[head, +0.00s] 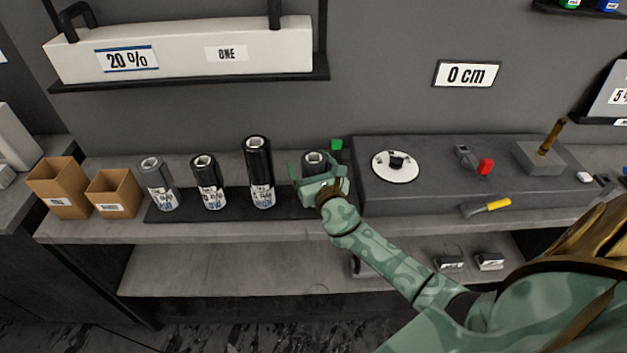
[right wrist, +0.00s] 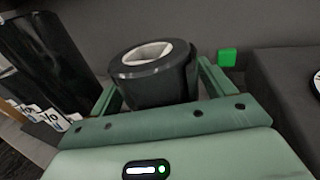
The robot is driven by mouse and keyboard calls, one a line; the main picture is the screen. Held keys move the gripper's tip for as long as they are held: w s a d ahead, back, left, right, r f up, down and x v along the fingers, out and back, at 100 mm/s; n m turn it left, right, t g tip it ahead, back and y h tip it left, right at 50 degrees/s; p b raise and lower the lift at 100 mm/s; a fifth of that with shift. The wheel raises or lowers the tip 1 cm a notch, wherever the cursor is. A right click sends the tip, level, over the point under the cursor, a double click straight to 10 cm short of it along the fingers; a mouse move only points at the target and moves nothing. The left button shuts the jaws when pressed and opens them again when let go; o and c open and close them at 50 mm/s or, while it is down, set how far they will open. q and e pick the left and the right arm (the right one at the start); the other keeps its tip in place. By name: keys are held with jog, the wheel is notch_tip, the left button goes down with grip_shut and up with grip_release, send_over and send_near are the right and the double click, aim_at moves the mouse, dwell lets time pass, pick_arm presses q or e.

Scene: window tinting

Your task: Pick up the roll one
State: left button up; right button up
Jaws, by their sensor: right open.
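Several dark film rolls stand upright in a row on a black mat (head: 232,206). A grey roll (head: 157,184) is at the left, then a black roll (head: 208,182), then a taller black roll (head: 258,172). The rightmost roll (head: 315,159) is black and mostly hidden by my right gripper (head: 320,175). In the right wrist view this roll (right wrist: 152,82) stands between the open fingers, one on each side. I cannot tell whether they touch it. No label on it shows. My left gripper is not in view.
Two cardboard boxes (head: 113,194) stand left of the mat. A raised grey block (head: 425,195) lies close right of my gripper, with a small green cube (head: 336,144) near its corner. A wall shelf above holds a white box (head: 185,50) marked 20 % and ONE.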

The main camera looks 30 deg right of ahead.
jog(key=c, duration=1.3)
jog(key=shift+o, duration=0.2)
jog(key=shift+r, duration=0.1)
